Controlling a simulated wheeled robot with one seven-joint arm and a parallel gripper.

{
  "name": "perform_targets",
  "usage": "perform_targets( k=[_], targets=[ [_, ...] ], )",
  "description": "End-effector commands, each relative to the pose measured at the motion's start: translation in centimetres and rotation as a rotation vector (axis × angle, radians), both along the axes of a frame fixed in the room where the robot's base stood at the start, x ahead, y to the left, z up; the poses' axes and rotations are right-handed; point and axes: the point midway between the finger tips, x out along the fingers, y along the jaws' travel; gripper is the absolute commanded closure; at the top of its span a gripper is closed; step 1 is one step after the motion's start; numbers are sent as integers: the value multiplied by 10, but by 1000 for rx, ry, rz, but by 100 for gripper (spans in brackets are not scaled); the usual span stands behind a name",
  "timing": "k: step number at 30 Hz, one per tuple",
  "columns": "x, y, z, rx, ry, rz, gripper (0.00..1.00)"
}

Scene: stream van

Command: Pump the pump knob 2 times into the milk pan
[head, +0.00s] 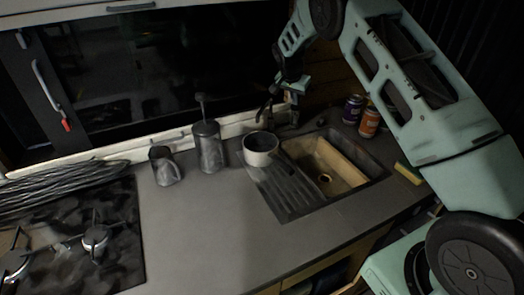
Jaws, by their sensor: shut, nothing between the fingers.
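A grey dispenser (210,153) stands upright on the counter, in front of the window. Its thin pump knob (200,97) sticks up from the top. The milk pan (261,158), pale outside and dark inside, stands to its right at the left edge of the drainboard. Pan and dispenser are apart. My gripper (264,112) is shut and empty, above and behind the pan and to the right of the pump knob, not touching the knob. The fingertips are small and dark in this view.
A grey jug (164,166) stands left of the dispenser, near the gas hob (75,245). The sink (330,165) is right of the pan, with a purple can (352,109) and an orange can (369,123) behind it. A sponge (408,173) lies at right. The front counter is clear.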

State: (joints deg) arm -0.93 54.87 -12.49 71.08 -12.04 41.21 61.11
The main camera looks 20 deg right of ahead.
Motion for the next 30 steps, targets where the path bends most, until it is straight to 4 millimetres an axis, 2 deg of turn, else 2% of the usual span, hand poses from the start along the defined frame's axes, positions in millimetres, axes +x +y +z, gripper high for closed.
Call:
perform_targets(
  k=[18,30],
  targets=[
    [0,0,36,-1,0,0,100],
    [0,0,37,0,1,0,100]
  ],
)
